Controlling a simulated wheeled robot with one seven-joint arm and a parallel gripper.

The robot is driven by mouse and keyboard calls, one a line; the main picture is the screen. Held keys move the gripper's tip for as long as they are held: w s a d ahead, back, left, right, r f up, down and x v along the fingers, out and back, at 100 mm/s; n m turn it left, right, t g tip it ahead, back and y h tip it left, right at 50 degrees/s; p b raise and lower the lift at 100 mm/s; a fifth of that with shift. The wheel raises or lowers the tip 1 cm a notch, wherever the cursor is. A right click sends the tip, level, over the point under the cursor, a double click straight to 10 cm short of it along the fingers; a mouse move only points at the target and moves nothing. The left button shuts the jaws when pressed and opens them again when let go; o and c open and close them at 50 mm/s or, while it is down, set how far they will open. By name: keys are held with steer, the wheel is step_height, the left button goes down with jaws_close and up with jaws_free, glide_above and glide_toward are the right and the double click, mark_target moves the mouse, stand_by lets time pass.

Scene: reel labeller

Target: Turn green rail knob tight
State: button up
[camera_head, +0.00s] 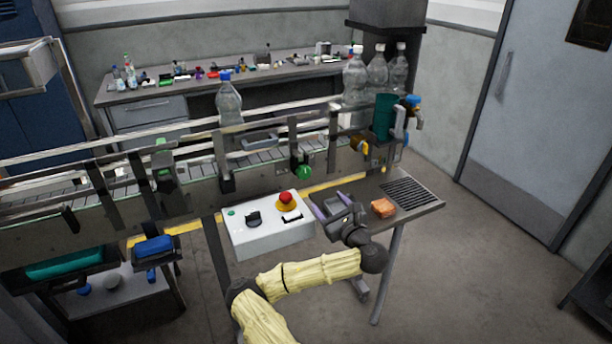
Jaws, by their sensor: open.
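The green rail knob (302,170) sits on the front side of the conveyor (262,176), near the middle of the picture. Whether it is tight cannot be told. My gripper (331,204) is open and empty. It is below and to the right of the green knob, apart from it, above the small side table (418,207) beside the control box. Its two purple-grey fingers point up and left, towards the conveyor.
A white control box (268,238) with a red stop button (286,198) is left of my gripper. A yellow knob (359,145) is right of the green one. A bottle (229,104) stands on the conveyor.

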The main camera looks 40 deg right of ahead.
mark_target(305, 174)
steer(key=p+x, duration=0.3)
steer(key=x, duration=1.3)
steer(key=shift+d+p, duration=0.1)
steer(key=shift+p, duration=0.2)
steer(key=shift+f, duration=0.1)
steer(key=c, duration=1)
